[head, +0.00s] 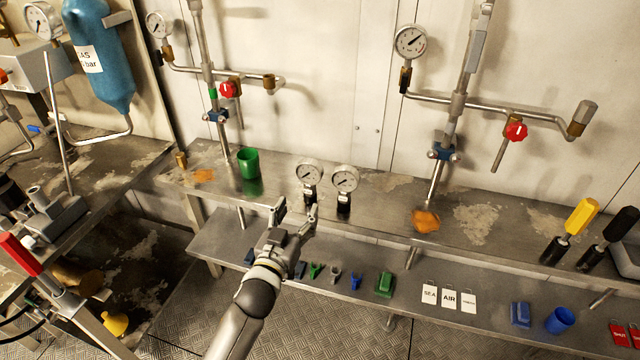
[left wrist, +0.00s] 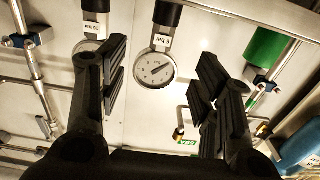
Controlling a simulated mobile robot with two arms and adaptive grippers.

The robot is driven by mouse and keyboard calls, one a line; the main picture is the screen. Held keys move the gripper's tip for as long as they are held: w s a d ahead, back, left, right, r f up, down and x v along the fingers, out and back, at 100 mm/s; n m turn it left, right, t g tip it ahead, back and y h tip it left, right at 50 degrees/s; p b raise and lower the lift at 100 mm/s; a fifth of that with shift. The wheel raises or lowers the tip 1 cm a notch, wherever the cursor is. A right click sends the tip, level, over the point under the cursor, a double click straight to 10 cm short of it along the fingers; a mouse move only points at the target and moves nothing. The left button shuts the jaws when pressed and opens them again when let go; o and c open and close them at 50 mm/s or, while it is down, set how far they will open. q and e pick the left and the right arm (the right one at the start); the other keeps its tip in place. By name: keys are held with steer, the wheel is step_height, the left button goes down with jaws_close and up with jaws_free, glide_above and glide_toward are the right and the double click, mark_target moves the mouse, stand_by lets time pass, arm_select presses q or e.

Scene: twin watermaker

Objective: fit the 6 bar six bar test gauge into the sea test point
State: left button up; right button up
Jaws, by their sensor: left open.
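Two round white-faced gauges stand on the back bench: the left one (head: 308,176) and the right one (head: 345,180). In the left wrist view one gauge (left wrist: 154,70) shows between the fingers; its small tag seems to read 6 bar. The other gauge's tag (left wrist: 92,27) seems to read 16 bar. My left gripper (head: 296,212) is open and empty, just in front of the left gauge; its fingers also show in the left wrist view (left wrist: 160,85). A brass fitting (head: 270,81) ends the left wall pipe, likely the sea test point; a green SEA label (left wrist: 186,142) shows near it.
A green cup (head: 248,163) stands left of the gauges. A red valve handle (head: 229,89) sits beside the brass fitting. A second wall pipe carries a gauge (head: 411,42) and a capped end (head: 582,116). The lower shelf holds small clips and tags (head: 449,298).

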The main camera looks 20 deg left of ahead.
mark_target(308, 190)
arm_select(q)
steer(key=w, duration=0.4)
steer(key=shift+w+a, duration=0.1)
steer(key=shift+w, duration=0.85)
steer(key=shift+w+f, duration=0.15)
steer(key=shift+w, duration=1)
steer(key=shift+w+f, duration=0.1)
steer(key=shift+w, duration=1)
arm_select(e)
steer(key=shift+a+r, duration=0.1)
steer(key=shift+a, duration=0.3)
arm_select(q)
steer(key=shift+d, duration=0.2)
steer(key=shift+c, duration=0.3)
steer(key=shift+r, duration=0.1)
steer(key=c, duration=1.2)
arm_select(e)
steer(key=shift+a, duration=0.35)
